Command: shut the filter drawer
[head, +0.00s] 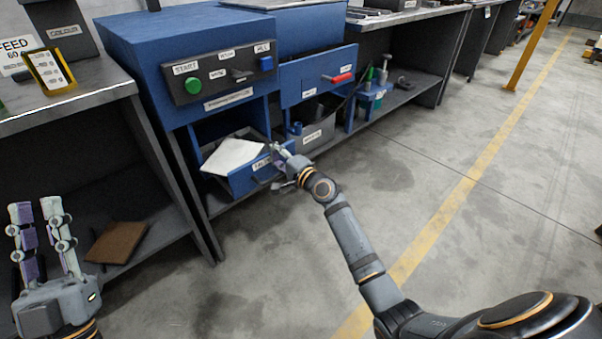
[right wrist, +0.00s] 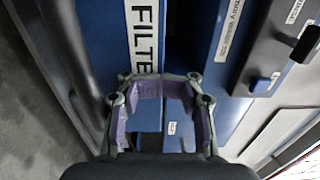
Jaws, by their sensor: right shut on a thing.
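The filter drawer (head: 243,181) is a blue drawer low in the blue machine, pulled out, with a white sheet (head: 232,155) lying in it. Its front with the white label "FILTE…" fills part of the right wrist view (right wrist: 122,75). My right gripper (head: 279,155) is at the drawer's front edge, right of the label. In the right wrist view its fingers (right wrist: 163,88) are closed around a blue part of the drawer; the exact grip is partly hidden. My left gripper (head: 37,212) is open and empty at the lower left, away from the drawer.
Above the drawer is a dark panel (head: 218,75) with a green and a blue button. Right of it stand a blue front with a red handle (head: 340,77) and a grey bin (head: 313,130). A brown board (head: 117,242) lies on the low shelf at left. The floor at right is clear.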

